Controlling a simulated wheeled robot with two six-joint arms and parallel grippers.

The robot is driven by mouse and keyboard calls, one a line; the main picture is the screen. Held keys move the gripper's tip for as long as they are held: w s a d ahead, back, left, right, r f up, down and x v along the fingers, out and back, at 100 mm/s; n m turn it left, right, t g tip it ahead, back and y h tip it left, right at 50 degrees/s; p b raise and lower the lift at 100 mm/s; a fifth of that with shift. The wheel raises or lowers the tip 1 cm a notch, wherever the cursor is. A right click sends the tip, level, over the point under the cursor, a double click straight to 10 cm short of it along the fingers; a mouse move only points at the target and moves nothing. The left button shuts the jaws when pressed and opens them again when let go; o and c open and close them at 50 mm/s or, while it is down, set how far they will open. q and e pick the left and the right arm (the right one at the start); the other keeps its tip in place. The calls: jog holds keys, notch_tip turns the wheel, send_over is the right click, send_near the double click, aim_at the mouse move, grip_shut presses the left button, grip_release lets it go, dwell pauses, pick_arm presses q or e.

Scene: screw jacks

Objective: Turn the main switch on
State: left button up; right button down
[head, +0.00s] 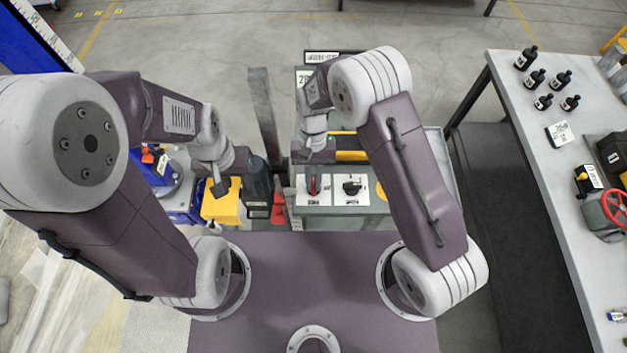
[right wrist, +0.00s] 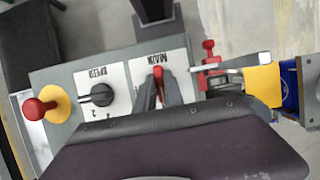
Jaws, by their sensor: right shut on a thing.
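The main switch (right wrist: 158,76) is a red handle on a white plate marked MAIN (right wrist: 142,72) on the grey control panel. In the right wrist view my right gripper (right wrist: 160,90) is shut on it, with a dark finger on each side. The fingers hide part of the handle and plate. In the head view the red switch (head: 313,185) shows just in front of my right gripper (head: 312,168). My left gripper (head: 220,188) is apart from the panel, over a yellow block, and its jaw opening is not clear.
A black SPEED knob (right wrist: 98,95) sits beside the main switch, and a red button on a yellow base (right wrist: 40,108) is beyond it. A red clamp-like part (right wrist: 209,58) is close on the other side. A workbench (head: 540,190) with bottles stands at the right.

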jog(key=c, duration=1.4)
grip_release()
jog(key=shift+c, duration=0.2)
jog(key=shift+w, duration=0.1)
jog(key=shift+w+r, duration=0.2)
jog(key=shift+r, duration=0.15)
jog(key=b+v, duration=0.2)
jog(key=v, duration=0.6)
jog(key=shift+r, duration=0.2)
